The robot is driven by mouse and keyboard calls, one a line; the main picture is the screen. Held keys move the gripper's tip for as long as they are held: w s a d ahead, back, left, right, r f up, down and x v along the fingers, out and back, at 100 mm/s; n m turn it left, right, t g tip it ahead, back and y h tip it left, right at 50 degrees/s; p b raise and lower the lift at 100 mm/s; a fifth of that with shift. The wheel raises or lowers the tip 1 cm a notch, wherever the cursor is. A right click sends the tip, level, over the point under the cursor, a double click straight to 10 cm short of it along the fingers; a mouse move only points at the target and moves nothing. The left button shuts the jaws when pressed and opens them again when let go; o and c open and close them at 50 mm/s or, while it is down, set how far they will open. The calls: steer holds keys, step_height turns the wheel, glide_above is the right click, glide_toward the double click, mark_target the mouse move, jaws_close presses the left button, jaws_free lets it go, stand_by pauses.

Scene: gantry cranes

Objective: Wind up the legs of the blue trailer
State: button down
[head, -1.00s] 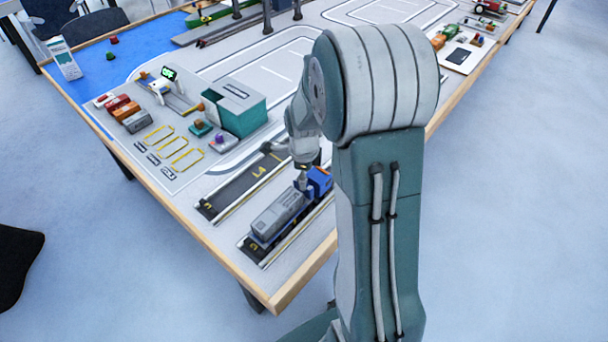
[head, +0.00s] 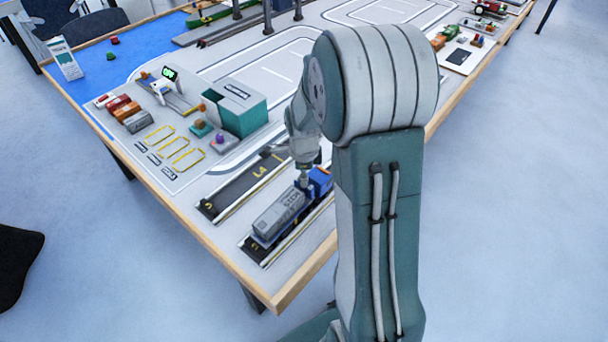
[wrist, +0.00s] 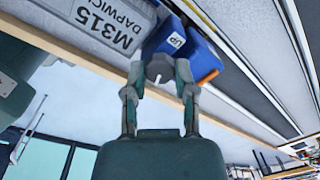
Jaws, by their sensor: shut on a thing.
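The blue trailer (head: 263,240) carries a grey container (head: 280,213) in a lane near the front edge of the table. A blue block with an orange part (head: 320,180) stands at its far end. In the wrist view the container (wrist: 95,22) has dark lettering, and a blue part (wrist: 170,40) beside it bears a white "UP" label. My gripper (head: 303,182) points down beside the container's far end. In the wrist view my gripper (wrist: 159,73) is shut on a small grey crank with a pale pin, against the blue part. The trailer's legs are hidden.
An empty lane (head: 240,187) lies beside the trailer. A teal and grey box (head: 240,105) and yellow-outlined bays (head: 175,148) are farther off. The wooden table edge (head: 215,250) runs close by the trailer.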

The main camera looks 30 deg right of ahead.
steer(key=n, duration=0.4)
steer(key=shift+f, duration=0.1)
steer(key=n, duration=0.4)
steer(key=shift+a, duration=0.1)
steer(key=n, duration=0.4)
steer(key=shift+n, duration=0.3)
steer(key=n, duration=0.3)
steer(key=shift+n+g, duration=0.3)
steer(key=n, duration=1.2)
steer(key=shift+h, duration=0.3)
steer(key=shift+n, duration=1.8)
